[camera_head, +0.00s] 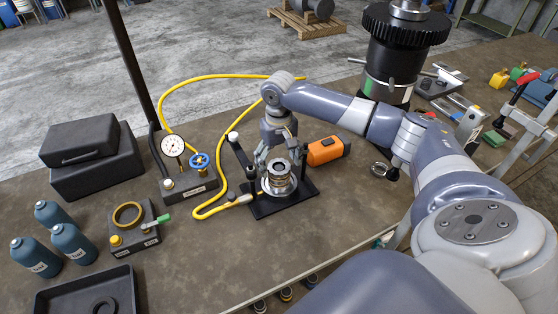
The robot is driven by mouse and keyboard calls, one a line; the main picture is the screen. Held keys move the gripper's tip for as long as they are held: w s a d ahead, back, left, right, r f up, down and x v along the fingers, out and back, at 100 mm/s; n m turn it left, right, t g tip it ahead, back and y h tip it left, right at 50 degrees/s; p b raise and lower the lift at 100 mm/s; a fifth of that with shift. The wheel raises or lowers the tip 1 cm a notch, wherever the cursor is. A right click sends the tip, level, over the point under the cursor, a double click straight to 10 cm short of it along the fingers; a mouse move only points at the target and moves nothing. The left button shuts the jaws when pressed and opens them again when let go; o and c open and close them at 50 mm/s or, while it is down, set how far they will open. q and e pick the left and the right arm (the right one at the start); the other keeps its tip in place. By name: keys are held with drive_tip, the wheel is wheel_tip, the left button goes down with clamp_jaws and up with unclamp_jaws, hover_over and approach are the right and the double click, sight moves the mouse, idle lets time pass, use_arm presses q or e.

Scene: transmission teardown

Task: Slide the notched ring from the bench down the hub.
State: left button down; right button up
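A pale metal hub assembly (279,187) stands upright on a black fixture plate (292,205) near the middle of the bench. My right gripper (280,158) points down directly over the top of the hub, with its fingers spread to either side of it. A round metal rim shows between the fingers. I cannot tell whether it is the notched ring or the hub's own top, or whether the fingers press on it. A small dark metal ring-like part (380,168) lies on the bench to the right. My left gripper is not in view.
An orange block (326,151) sits close right of the fixture. A yellow hose (206,213) curves around its left, by a gauge unit (188,184). A tall black geared housing (393,60) stands behind. Bottles, a brass-ringed block (135,232) and a tray (64,296) are left.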

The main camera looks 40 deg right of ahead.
idle(0.3)
wheel_tip(320, 180, up, 19)
idle(0.9)
idle(0.5)
